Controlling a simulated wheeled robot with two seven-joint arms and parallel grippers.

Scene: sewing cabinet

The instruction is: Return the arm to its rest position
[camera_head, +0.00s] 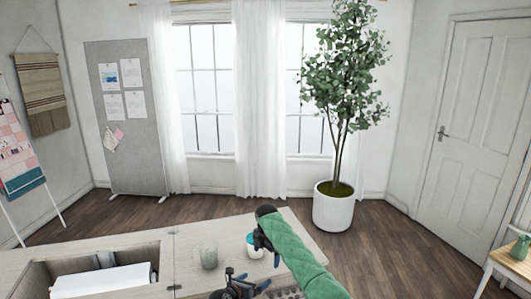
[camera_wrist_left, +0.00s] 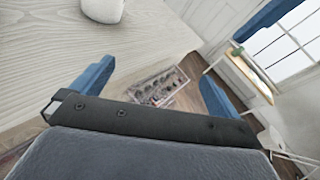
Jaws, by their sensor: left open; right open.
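My left gripper (camera_head: 243,284) is at the bottom of the head view, by the front of the pale wooden cabinet top (camera_head: 190,240). In the left wrist view its two blue fingers (camera_wrist_left: 156,86) are spread apart with nothing between them. My right gripper (camera_head: 266,250), on the green-sleeved arm, is over the right part of the cabinet top. It is open, pointing down beside a white and teal cup (camera_head: 251,246), which it partly covers. I cannot tell whether it touches the cup.
A clear glass jar (camera_head: 209,256) stands left of the cup. A white object (camera_head: 103,281) lies in the cabinet's open well. A tray of small items (camera_wrist_left: 158,87) shows beyond the cabinet edge. A potted tree (camera_head: 333,207) stands behind; a small table (camera_head: 515,260) is at right.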

